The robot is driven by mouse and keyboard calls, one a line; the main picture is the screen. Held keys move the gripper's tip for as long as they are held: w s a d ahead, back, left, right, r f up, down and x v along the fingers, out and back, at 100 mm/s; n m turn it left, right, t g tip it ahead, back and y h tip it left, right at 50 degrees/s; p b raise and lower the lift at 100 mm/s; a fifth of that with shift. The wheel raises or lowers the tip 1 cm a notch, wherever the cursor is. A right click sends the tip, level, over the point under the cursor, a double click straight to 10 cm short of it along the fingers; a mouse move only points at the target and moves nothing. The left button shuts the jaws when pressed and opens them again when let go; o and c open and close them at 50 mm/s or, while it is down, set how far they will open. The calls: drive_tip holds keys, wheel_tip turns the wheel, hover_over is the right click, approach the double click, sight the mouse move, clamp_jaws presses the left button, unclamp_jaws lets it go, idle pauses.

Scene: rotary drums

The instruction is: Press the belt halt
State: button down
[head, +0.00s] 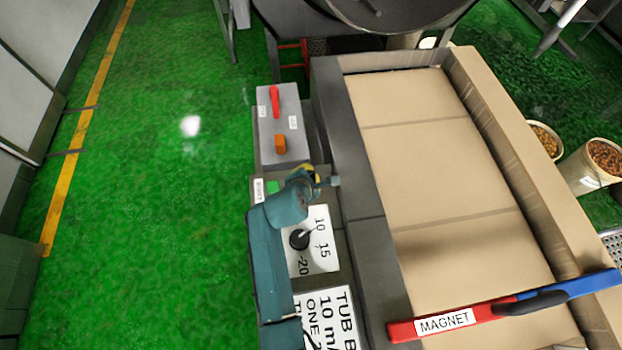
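My teal arm reaches up over a control panel beside a tan conveyor belt (440,150). My gripper (325,181) is small and dark at the arm's end, seen from behind; its finger opening cannot be made out. A yellow part (313,171) shows just beyond the wrist, mostly hidden by it; it may be the belt halt, but no label for it is readable. Whether my gripper touches it cannot be told. A green button (273,187) sits just left of the wrist, with a small white label (258,190) beside it.
A grey box with a red lever (275,101) and an orange knob (280,144) stands beyond the wrist. A black dial (299,239) is beside my forearm. A red and blue magnet bar (445,322) crosses the belt. Green floor at left is clear.

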drive_tip(key=shift+r+p, duration=0.85)
drive_tip(key=shift+p, duration=0.15)
wheel_tip(320, 180, up, 5)
drive_tip(key=p, duration=0.5)
drive_tip(key=shift+r, duration=0.1)
idle(0.3)
